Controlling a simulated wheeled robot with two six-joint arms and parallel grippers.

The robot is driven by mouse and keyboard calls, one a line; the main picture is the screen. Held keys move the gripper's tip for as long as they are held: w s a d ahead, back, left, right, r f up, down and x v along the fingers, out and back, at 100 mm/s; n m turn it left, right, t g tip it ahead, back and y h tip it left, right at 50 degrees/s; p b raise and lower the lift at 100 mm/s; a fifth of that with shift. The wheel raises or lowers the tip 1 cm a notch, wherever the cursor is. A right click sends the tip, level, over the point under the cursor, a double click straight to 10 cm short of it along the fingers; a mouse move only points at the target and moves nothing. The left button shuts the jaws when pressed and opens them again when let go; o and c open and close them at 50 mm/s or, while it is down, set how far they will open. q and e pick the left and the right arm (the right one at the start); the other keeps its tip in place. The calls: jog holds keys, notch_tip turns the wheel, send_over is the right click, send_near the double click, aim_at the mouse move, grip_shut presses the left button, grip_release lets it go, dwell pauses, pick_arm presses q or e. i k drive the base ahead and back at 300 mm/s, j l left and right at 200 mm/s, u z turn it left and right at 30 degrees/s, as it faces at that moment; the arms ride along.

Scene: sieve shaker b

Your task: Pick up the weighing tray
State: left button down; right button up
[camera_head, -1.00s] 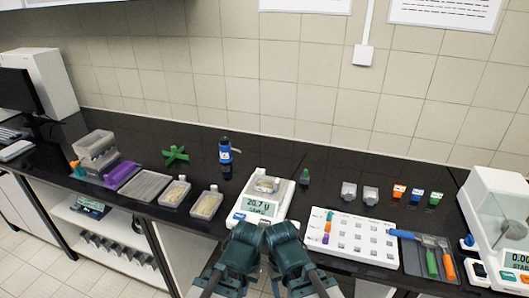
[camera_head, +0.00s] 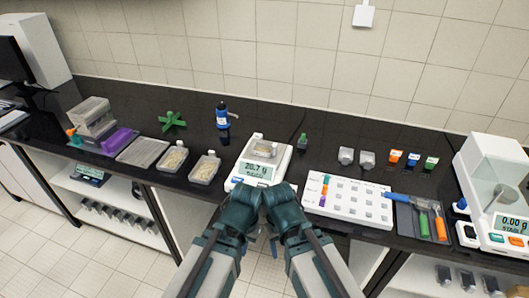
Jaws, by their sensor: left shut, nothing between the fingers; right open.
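A small shallow metallic-looking tray (camera_head: 264,149), likely the weighing tray, sits on top of the white balance (camera_head: 246,183), whose display reads about 20.7 g. Both my arms come in from the bottom centre, folded close together in front of the bench edge. My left gripper (camera_head: 249,240) is shut and empty, below and in front of the balance. My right gripper (camera_head: 273,243) is open and empty just beside it. Both are small and partly hidden by my arm links. Neither touches the tray.
Two clear containers of pale material (camera_head: 205,168) stand left of the balance. A white sample rack (camera_head: 350,200) is close on its right, then a tray of tools (camera_head: 422,222). A second balance (camera_head: 492,190) is far right. A blue-capped bottle (camera_head: 222,117) stands behind.

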aim_at(259, 148)
jog(key=j+z, duration=0.15)
jog(key=z, duration=0.6)
jog(key=j+z, duration=0.45)
jog(key=j, duration=0.2)
jog(key=j+z, duration=0.4)
jog(key=j, duration=0.3)
jog(key=k+j, duration=0.1)
jog(key=j, duration=0.65)
jog(key=k+j+z, duration=0.1)
jog(key=j, duration=0.3)
jog(key=k+j, duration=0.15)
jog(key=j, duration=0.2)
